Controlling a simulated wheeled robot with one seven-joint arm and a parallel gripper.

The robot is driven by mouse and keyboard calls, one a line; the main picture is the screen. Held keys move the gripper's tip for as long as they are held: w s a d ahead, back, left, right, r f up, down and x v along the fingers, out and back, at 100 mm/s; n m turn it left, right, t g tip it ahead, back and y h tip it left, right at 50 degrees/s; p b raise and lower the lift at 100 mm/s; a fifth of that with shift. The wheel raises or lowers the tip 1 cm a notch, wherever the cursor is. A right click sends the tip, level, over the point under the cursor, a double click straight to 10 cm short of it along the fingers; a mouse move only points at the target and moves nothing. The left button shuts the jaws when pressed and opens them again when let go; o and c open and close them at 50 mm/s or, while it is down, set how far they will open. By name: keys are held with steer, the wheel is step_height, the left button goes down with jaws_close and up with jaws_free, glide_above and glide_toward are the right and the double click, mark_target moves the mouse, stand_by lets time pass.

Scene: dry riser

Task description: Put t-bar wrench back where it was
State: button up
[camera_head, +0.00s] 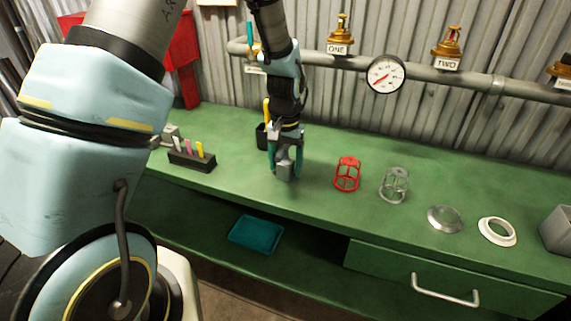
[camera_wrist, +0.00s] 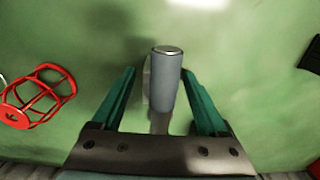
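My gripper (camera_head: 285,166) points down over the green bench, with its teal fingers apart. A grey cylinder with a silver end (camera_wrist: 166,82), which looks like part of the t-bar wrench, is between the fingers in the wrist view. A gap shows on its left, and its right side is close to the right finger. It also shows as a small grey block (camera_head: 285,172) between the fingertips in the head view. The rest of the wrench is hidden, and I cannot tell whether it touches the bench.
The red cage (camera_head: 347,174) and clear cage (camera_head: 394,185) stand right of my gripper. Further right are a metal disc (camera_head: 445,219), white ring (camera_head: 497,232) and grey box (camera_head: 558,229). A black cup (camera_head: 262,138) is behind the gripper; a black tag holder (camera_head: 192,161) is left.

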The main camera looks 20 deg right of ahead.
step_height(320, 180, up, 12)
steer(key=shift+r+b, duration=0.15)
steer(key=shift+b, duration=1.05)
steer(key=s+a+n, duration=0.2)
steer(key=a+n, duration=0.2)
steer(key=a, duration=1.1)
steer(key=s+a+f+n+t, duration=0.1)
steer(key=s+a+n, duration=0.1)
steer(key=a, duration=1.3)
steer(key=shift+n+t, duration=0.3)
steer(key=shift+n, duration=0.6)
steer(key=shift+a, duration=0.1)
steer(key=shift+c, duration=0.3)
